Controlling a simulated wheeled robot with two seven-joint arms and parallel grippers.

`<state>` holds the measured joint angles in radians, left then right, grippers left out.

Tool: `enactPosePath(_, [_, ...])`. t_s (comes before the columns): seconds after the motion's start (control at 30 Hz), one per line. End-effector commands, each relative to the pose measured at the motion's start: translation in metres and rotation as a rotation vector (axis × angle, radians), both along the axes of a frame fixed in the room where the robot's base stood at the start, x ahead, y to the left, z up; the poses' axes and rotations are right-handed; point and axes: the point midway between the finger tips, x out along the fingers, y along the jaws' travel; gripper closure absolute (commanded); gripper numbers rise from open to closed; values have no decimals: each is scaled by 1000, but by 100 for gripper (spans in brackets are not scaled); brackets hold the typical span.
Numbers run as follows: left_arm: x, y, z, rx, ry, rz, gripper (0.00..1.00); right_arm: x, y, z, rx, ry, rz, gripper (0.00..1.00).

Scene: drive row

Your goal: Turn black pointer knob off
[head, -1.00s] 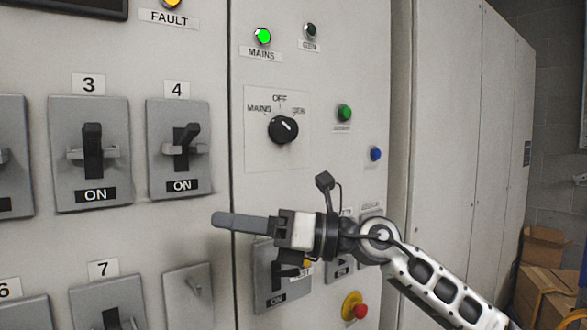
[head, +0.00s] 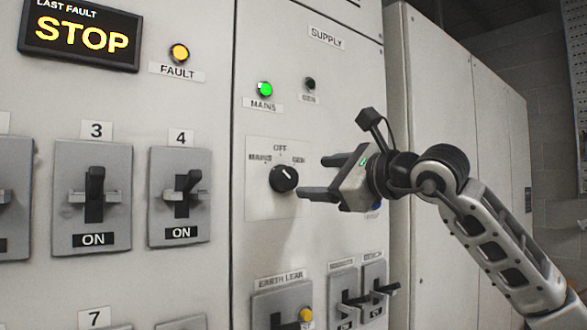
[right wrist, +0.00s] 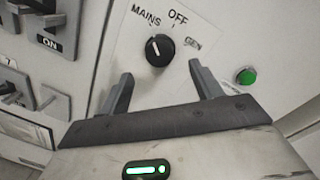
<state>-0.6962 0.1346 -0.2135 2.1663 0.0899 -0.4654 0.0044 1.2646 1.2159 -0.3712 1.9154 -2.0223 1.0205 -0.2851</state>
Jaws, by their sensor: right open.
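The black pointer knob (head: 284,179) is on a pale plate (head: 262,205) marked MAINS, OFF and GEN on the grey cabinet. It also shows in the right wrist view (right wrist: 159,51), where its white mark lies on the side toward the MAINS label. My right gripper (head: 316,176) is open and empty, just to the right of the knob in the head view. In the right wrist view its two fingers (right wrist: 161,75) point toward the panel, with the knob beyond the gap between them. I see no contact with the knob. My left gripper is not in view.
A lit green MAINS lamp (head: 265,89) and a dark GEN lamp (head: 310,84) sit above the knob. A green button (right wrist: 246,76) is to its right. Switches 3 (head: 94,196) and 4 (head: 182,195) stand out at left. Below is the EARTH LEAK switch (head: 283,308).

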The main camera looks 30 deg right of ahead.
Motion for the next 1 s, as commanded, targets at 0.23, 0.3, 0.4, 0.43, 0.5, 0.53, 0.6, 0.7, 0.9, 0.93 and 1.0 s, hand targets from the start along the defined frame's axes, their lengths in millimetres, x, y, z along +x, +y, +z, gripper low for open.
enactPosePath(0.23, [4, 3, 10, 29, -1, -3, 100, 49, 9, 2, 3, 2, 3, 35])
enactPosePath(0.3, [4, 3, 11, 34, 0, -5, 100, 58, 10, 2, 3, 2, 2, 35])
enactPosePath(0.4, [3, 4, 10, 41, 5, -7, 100, 67, 11, 1, 2, -1, 2, 35])
enactPosePath(0.43, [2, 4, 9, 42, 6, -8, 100, 69, 12, 1, 2, 0, 1, 35])
enactPosePath(0.5, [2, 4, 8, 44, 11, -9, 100, 71, 12, 0, 1, 0, 1, 35])
enactPosePath(0.53, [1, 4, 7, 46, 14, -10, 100, 72, 12, 0, 1, 0, 1, 35])
enactPosePath(0.6, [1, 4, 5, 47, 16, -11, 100, 73, 12, 0, 0, 0, 0, 35])
enactPosePath(0.7, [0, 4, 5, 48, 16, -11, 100, 73, 12, 0, 0, 0, 0, 35])
enactPosePath(0.9, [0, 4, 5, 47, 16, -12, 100, 73, 12, 0, 1, 1, 1, 66])
enactPosePath(0.93, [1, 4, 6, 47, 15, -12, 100, 73, 12, 0, 1, 1, 1, 74])
enactPosePath(1.0, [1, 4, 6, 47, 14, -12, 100, 73, 12, 0, 1, 1, 1, 80])
